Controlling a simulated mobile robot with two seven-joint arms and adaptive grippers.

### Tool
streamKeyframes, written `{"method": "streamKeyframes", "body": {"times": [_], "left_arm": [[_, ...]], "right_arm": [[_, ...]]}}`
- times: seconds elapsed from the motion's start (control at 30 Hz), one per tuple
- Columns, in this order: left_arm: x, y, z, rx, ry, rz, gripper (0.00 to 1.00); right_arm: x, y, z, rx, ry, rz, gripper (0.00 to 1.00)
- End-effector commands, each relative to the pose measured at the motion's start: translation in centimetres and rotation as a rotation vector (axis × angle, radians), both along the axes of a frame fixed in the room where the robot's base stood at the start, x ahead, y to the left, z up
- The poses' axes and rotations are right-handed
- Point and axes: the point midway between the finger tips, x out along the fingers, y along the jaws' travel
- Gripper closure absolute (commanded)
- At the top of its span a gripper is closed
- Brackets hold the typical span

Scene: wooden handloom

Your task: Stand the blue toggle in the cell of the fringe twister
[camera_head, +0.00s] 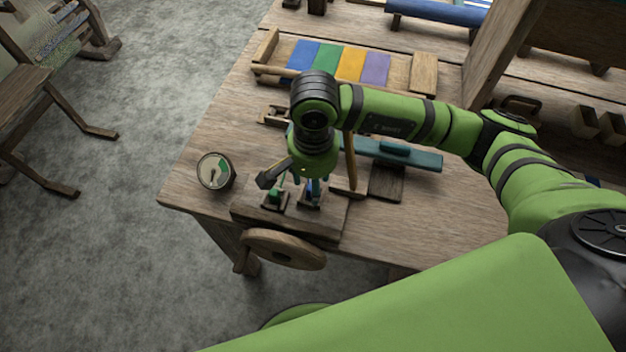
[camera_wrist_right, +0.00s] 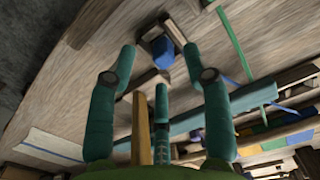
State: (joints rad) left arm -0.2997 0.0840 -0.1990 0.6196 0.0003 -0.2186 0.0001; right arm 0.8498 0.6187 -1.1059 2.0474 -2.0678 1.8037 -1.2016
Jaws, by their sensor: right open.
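The fringe twister (camera_head: 240,212) is a wooden block at the table's front edge, with a round wooden wheel (camera_head: 285,249) on its front. A green toggle (camera_head: 277,198) stands at its left cell. The blue toggle (camera_head: 310,188) shows at the right cell, partly hidden under my right gripper (camera_head: 302,183). In the right wrist view the blue toggle (camera_wrist_right: 162,46) is at a dark holder, between and beyond the open teal fingertips (camera_wrist_right: 160,58), with gaps on both sides. I cannot tell how deeply it is seated. My left gripper is out of view.
Behind is a tray with coloured strips (camera_head: 340,62). The table's right front is clear.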

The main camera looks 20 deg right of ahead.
Motion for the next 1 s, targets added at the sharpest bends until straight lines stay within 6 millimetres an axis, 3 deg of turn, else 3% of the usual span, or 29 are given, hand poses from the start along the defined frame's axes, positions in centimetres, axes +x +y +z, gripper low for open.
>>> {"method": "streamKeyframes", "body": {"times": [0.5,0.7,1.0], "left_arm": [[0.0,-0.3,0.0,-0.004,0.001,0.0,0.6],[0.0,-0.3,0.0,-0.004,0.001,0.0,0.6],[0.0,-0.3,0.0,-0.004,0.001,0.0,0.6]], "right_arm": [[0.3,-0.2,9.8,-0.001,-0.002,-0.001,0.5],[0.2,-0.3,11.1,-0.002,0.001,-0.001,0.5],[0.2,-0.3,11.2,-0.002,0.001,-0.001,0.5]]}}
